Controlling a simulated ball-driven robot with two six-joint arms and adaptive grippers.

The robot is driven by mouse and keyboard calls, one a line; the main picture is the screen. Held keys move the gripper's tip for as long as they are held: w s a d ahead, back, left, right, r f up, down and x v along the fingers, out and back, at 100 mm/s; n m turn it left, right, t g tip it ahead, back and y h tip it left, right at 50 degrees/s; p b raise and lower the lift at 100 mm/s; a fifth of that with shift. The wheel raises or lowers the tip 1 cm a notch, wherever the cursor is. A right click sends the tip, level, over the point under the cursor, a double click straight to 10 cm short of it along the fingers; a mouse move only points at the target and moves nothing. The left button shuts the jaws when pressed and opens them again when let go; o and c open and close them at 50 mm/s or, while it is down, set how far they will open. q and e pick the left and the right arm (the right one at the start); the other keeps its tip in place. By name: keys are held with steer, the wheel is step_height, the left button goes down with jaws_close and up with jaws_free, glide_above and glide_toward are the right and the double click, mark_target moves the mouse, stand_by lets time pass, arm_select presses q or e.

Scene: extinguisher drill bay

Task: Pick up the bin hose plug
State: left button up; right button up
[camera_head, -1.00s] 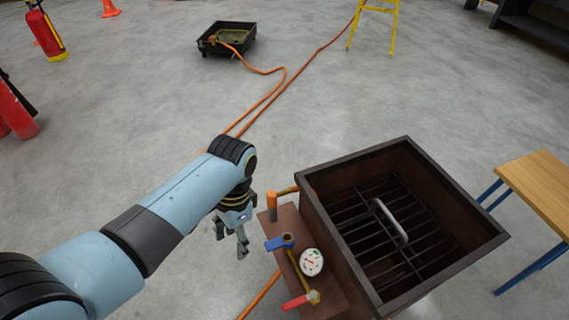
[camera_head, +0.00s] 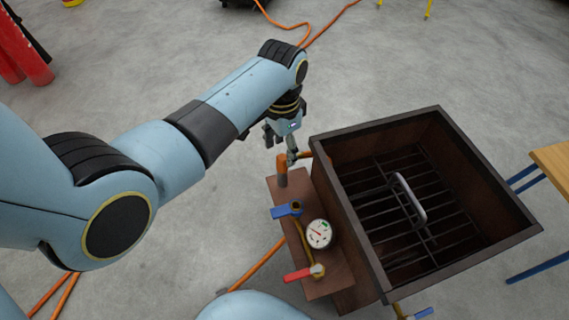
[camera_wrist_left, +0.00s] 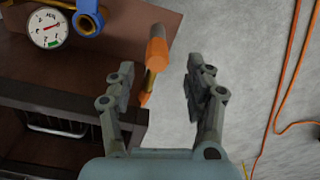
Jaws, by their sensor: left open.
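An orange plug-like piece (camera_head: 281,172) stands upright on the brown side shelf of the metal bin (camera_head: 324,145). A thinner orange part runs from it toward the bin wall. I take this to be the bin hose plug, but cannot be certain. My left gripper (camera_head: 281,148) is open, just above and behind it in the head view. In the left wrist view, the orange piece (camera_wrist_left: 156,50) shows between the lines of the two open fingers (camera_wrist_left: 158,85), nearer the left finger. Whether they touch it is unclear. My right gripper is out of view.
The shelf also carries a blue-handled valve (camera_head: 287,210), a round gauge (camera_head: 319,234) and a red-handled valve (camera_head: 303,273). The bin holds a dark grate with a grey handle (camera_head: 409,200). Orange hoses lie on the floor. A wooden-topped table (camera_head: 553,162) stands at right.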

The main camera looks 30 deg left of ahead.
mark_target(282, 157)
arm_select(q)
steer(key=f, duration=0.1)
steer(key=f+b, duration=0.1)
steer(key=f, duration=0.1)
steer(key=shift+s+d+f, duration=0.1)
steer(key=shift+s+f, duration=0.15)
steer(key=shift+f, duration=0.15)
steer(key=shift+r, duration=0.1)
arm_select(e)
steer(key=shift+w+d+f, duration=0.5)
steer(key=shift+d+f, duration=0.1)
arm_select(q)
jaws_close()
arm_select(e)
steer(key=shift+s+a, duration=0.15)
